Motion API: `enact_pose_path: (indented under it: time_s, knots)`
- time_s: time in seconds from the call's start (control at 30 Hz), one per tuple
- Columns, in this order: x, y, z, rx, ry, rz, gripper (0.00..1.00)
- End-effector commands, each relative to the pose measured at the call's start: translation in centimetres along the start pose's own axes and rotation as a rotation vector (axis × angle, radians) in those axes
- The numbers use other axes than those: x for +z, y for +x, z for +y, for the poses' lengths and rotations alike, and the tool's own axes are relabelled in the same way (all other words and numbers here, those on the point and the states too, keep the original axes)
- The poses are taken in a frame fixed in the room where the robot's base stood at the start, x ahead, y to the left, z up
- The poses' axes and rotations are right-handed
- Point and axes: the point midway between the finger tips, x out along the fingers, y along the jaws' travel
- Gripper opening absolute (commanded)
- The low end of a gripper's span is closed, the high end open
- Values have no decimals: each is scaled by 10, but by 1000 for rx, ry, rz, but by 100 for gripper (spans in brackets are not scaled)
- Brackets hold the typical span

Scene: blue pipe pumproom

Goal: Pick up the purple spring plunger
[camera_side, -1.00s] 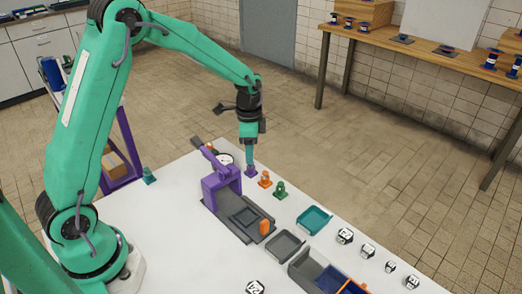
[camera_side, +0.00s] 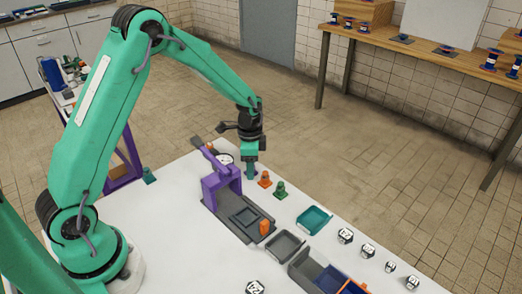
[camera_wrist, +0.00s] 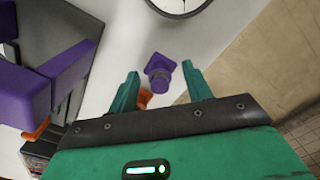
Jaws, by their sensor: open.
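The purple spring plunger (camera_wrist: 160,78) shows in the wrist view, between the two fingers of my open gripper (camera_wrist: 161,70). It has a squarish purple base and a round knob. In the side view my gripper (camera_side: 250,172) points down over the table's far edge and hides the plunger. Whether the fingers touch it I cannot tell; in the wrist view gaps show on both sides.
An orange plunger (camera_side: 264,180) and a green plunger (camera_side: 280,190) stand close to the right of my gripper. A purple clamp fixture (camera_side: 222,185) is to the left, with a round gauge (camera_side: 225,159) behind. Trays (camera_side: 314,219) lie further right.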

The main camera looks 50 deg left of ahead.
Motion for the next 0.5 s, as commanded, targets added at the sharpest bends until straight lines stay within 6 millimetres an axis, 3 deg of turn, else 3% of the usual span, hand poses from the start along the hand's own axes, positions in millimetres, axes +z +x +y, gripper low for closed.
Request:
enact_pose_path:
  time_s: [0.4,0.5]
  knots:
    - [0,0,0,0,0,0,50]
    - [0,0,0,0,0,0,32]
